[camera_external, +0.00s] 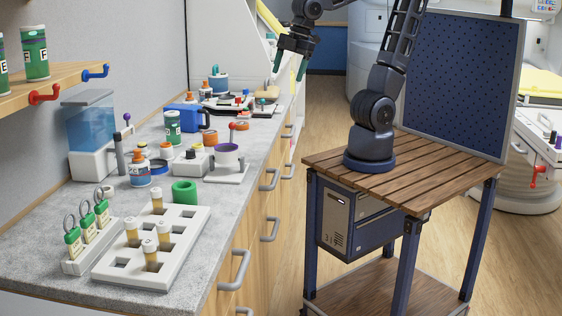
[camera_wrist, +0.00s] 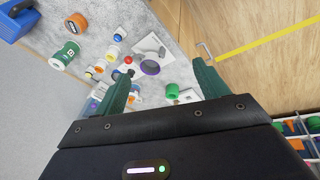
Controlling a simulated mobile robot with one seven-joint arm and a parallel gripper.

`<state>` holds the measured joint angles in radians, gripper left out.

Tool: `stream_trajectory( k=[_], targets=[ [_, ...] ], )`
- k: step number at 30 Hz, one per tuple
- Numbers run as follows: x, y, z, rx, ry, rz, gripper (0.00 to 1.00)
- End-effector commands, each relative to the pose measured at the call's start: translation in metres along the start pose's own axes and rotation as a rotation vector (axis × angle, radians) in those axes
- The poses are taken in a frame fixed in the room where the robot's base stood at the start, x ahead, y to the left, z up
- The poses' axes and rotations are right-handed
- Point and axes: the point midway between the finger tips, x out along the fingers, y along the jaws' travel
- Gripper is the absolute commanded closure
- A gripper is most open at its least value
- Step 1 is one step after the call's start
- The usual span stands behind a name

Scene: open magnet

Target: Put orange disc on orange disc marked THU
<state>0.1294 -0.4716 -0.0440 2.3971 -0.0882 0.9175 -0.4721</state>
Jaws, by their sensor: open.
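Two orange disc-like things lie on the grey counter in the external view: a flat one (camera_external: 240,126) behind the white stand, and a taller one (camera_external: 210,137) near the blue jug. In the wrist view small orange round things (camera_wrist: 100,66) show at the left, beside the green can. I cannot read a THU mark on any of them. My gripper (camera_external: 290,68) is open and empty, raised above the far part of the counter, well apart from the discs. In the wrist view its two green fingers (camera_wrist: 162,80) are spread wide.
A white rack (camera_external: 122,263) with vials stands at the front. The slatted wooden cart (camera_external: 440,177) is on the right.

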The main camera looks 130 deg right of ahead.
Motion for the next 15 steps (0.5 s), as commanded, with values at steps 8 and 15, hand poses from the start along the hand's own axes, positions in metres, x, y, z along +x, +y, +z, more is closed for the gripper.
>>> stream_trajectory(
  k=[8,15],
  targets=[
    [-0.027,-0.068,0.035,0.232,0.095,-0.042,0.27],
    [-0.033,-0.095,0.055,0.348,0.127,-0.073,0.27]
  ],
)
